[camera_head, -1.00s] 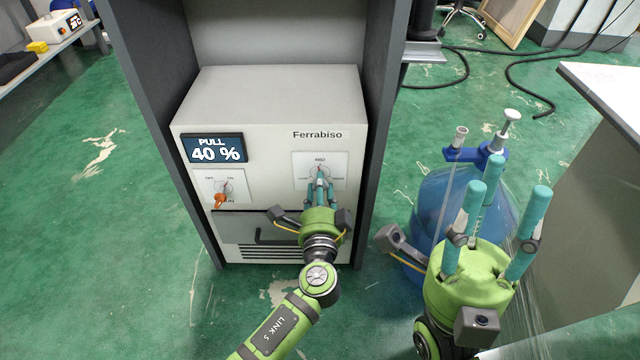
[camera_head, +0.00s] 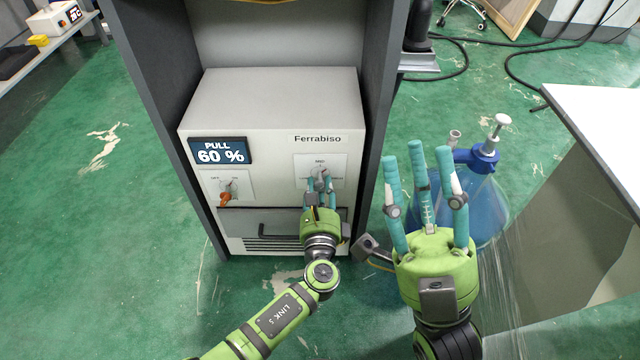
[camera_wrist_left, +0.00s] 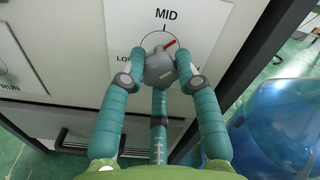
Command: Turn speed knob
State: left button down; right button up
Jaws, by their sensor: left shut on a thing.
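The grey speed knob (camera_head: 320,174) is on a white plate on the front of the Ferrabiso machine (camera_head: 270,96). In the left wrist view the knob (camera_wrist_left: 159,68) has a red pointer turned a little right of the MID mark. My left gripper (camera_head: 320,186) is shut on the knob; its teal fingers (camera_wrist_left: 158,80) stand around it. The display (camera_head: 219,151) reads PULL 60 %. My right gripper (camera_head: 425,170) is open and empty, fingers up, right of the machine.
A blue flask (camera_head: 486,215) stands behind my right gripper. A white table (camera_head: 600,130) is at the right. Green floor is clear at the left.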

pick_arm(q)
jog(key=shift+d+r+m+p, duration=0.15)
jog(key=shift+m+p, duration=0.1)
jog(key=shift+m, duration=0.25)
jog(key=shift+r+m+p, duration=0.15)
jog(key=shift+m+p, duration=0.05)
jog(key=shift+m, duration=0.8)
jog(key=shift+m+p, duration=0.85)
jog(key=shift+m, duration=0.35)
jog(key=m+p, duration=0.1)
jog(key=m, duration=0.2)
jog(key=shift+f, duration=0.2)
jog(key=shift+m, duration=0.4)
pick_arm(e)
jog(key=w+d+f+m+g+h, duration=0.1)
jog(key=w+f+g+h, duration=0.3)
jog(key=f, duration=0.4)
jog(key=w+d+f+m+g+h, duration=0.1)
jog(key=w+f+g+h, duration=0.3)
jog(key=f, duration=0.4)
jog(key=shift+w+d+f+m+g+h, duration=0.15)
jog(key=shift+w+m+g+h, duration=0.15)
jog(key=shift+m+g+h, duration=0.35)
pick_arm(q)
jog(key=shift+f, duration=0.1)
pick_arm(e)
jog(key=shift+g, duration=0.25)
pick_arm(q)
jog(key=c, duration=0.9)
grip_release()
